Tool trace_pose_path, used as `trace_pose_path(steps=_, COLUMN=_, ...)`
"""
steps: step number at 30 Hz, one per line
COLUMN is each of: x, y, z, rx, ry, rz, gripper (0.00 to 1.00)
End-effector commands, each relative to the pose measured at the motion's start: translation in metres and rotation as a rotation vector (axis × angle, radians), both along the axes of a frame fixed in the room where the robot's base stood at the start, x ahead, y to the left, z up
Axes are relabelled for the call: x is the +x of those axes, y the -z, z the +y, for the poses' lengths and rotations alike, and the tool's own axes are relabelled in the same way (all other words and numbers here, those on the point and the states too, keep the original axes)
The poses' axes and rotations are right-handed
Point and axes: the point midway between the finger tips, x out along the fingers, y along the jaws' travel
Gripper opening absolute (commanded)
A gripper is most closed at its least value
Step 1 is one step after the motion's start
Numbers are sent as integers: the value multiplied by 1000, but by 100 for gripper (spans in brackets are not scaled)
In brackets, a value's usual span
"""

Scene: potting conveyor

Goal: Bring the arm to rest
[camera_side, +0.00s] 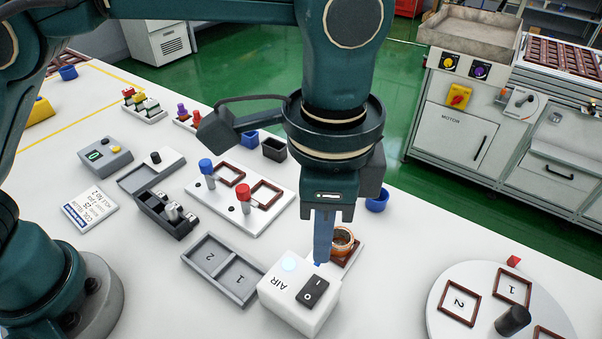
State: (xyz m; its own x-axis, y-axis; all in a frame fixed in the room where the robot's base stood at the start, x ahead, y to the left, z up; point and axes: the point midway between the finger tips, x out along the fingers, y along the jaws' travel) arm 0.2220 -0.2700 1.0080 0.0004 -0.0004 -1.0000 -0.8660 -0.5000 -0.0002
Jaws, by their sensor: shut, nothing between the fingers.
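My gripper (322,258) points straight down in the middle of the view. Its blue fingers are together with nothing between them. The fingertips are over the back edge of the white AIR switch box (302,318); I cannot tell whether they touch it. The box carries a black rocker switch (313,291) and a pale lit lamp (289,264). My arm reaches in from the upper left and is bent over the table.
A copper-coloured ring part (343,240) sits just behind the fingers. A grey two-slot tray (214,261) lies left of the box, and a white plate with red and blue knobs (274,222) behind it. A round white turntable (446,331) stands at the right.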

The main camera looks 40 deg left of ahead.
Motion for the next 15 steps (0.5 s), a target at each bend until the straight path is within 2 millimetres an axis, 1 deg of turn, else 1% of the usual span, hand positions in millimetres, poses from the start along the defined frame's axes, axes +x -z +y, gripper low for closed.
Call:
trace_pose_path(steps=3, x=0, y=-4, z=0, rx=1, ry=0, rz=1, gripper=0)
trace_pose_path(steps=12, x=2, y=-4, z=2, rx=0, ry=-8, rz=0, gripper=0)
trace_pose_path(steps=14, x=9, y=-12, z=7, rx=-16, ry=-31, rz=-17, gripper=0)
trace_pose_path(steps=15, x=14, y=-21, z=11, rx=-32, ry=-51, rz=-35, gripper=0)
